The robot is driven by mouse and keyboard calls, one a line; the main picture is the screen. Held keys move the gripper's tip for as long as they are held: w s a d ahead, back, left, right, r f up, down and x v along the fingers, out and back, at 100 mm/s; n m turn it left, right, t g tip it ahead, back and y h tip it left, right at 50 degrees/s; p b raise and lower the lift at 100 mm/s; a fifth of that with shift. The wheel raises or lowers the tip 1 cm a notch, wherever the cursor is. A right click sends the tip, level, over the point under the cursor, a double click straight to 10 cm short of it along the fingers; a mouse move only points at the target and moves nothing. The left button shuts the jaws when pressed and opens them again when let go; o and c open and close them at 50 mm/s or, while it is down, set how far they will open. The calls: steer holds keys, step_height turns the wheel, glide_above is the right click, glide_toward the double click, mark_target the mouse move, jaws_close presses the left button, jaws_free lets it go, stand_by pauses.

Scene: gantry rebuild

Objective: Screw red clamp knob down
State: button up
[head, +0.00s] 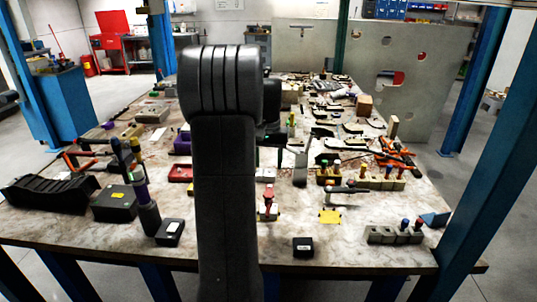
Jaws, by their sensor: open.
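A red clamp knob (268,194) stands upright on a small pale block near the front middle of the table, just right of my arm. My arm rises through the middle of the view and hides part of the table. My gripper (298,163) shows partly beyond the arm, above and behind the red knob and apart from it. It is open, and I see nothing held in it. Its fingers are small and unclear against the cluttered table.
The stone-topped table (365,260) is crowded. Dark boxes (115,203) stand at left. Blue posts (500,150) frame the table.

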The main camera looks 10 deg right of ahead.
mark_target(269, 194)
steer(key=shift+r, duration=1.35)
steer(key=shift+f, duration=0.15)
step_height(269, 194, down, 14)
steer(key=shift+r+p, duration=0.25)
steer(key=shift+p, duration=0.25)
steer(key=shift+r, duration=0.1)
